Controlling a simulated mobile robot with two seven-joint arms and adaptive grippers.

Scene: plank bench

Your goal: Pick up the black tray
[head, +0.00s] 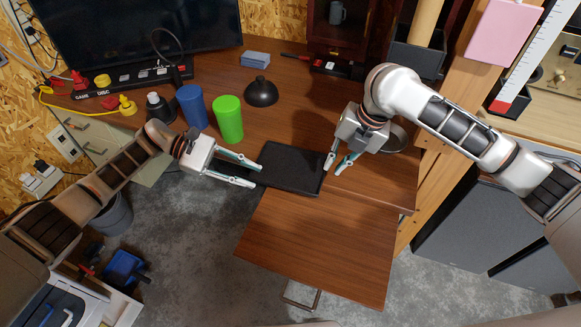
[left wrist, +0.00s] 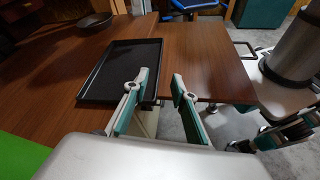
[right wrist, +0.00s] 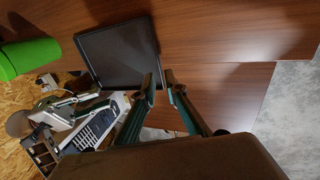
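The black tray (head: 290,168) is a flat rectangle with a low rim, lying on the brown wooden desk near its front edge. It also shows in the left wrist view (left wrist: 122,68) and the right wrist view (right wrist: 118,50). My left gripper (head: 258,175) is open at the tray's left end, its fingers pointing right. My right gripper (head: 332,169) is open at the tray's right end, its fingers pointing down. Both have a gap between the fingertips with nothing seen gripped. Whether either touches the rim, I cannot tell.
A green cup (head: 228,119), a blue cup (head: 192,107) and a black dome-shaped thing (head: 261,92) stand behind the tray. A dark round bowl (head: 392,138) is behind my right gripper. A lower wooden panel (head: 320,245) in front of the tray is clear.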

